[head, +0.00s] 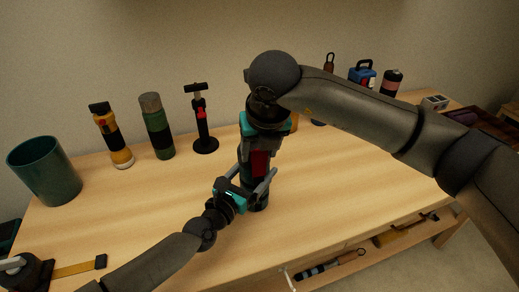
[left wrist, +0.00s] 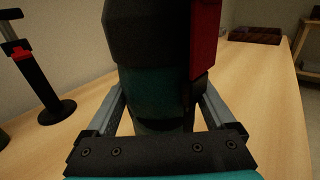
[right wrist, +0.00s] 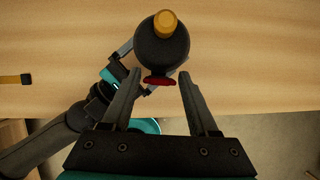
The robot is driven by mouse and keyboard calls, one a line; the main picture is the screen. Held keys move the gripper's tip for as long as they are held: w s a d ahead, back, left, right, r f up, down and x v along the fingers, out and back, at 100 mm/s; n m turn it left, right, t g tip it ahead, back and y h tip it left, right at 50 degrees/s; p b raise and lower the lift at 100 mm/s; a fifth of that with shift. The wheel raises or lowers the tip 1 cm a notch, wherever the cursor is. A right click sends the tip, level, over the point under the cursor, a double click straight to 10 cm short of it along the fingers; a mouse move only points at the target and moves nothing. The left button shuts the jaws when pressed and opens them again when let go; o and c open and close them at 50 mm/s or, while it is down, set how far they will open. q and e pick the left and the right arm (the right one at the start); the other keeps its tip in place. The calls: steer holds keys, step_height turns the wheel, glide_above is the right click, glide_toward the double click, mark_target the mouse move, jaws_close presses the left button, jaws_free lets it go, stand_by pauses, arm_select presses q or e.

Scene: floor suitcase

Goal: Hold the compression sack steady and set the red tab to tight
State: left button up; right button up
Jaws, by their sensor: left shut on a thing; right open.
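The compression sack (head: 257,199) stands upright on the table, dark with a teal band (left wrist: 150,92). My left gripper (head: 252,180) is shut around its lower body, with one finger on each side. The red tab (head: 261,163) is on the sack's side; it shows at the right in the left wrist view (left wrist: 204,40). My right gripper (head: 262,148) is open above, pointing down over the sack and hiding its top. In the right wrist view the red tab (right wrist: 160,81) lies between the open fingertips; I cannot tell whether they touch it. The top has an orange knob (right wrist: 166,22).
A teal cup (head: 45,170), a yellow flashlight (head: 112,135), a green bottle (head: 157,127) and a black stand with a red part (head: 201,120) are at the left. A blue container (head: 362,76) is at the back right.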

jaws_close()
stand_by(0.3)
steer(key=shift+r, duration=0.1)
stand_by(1.0)
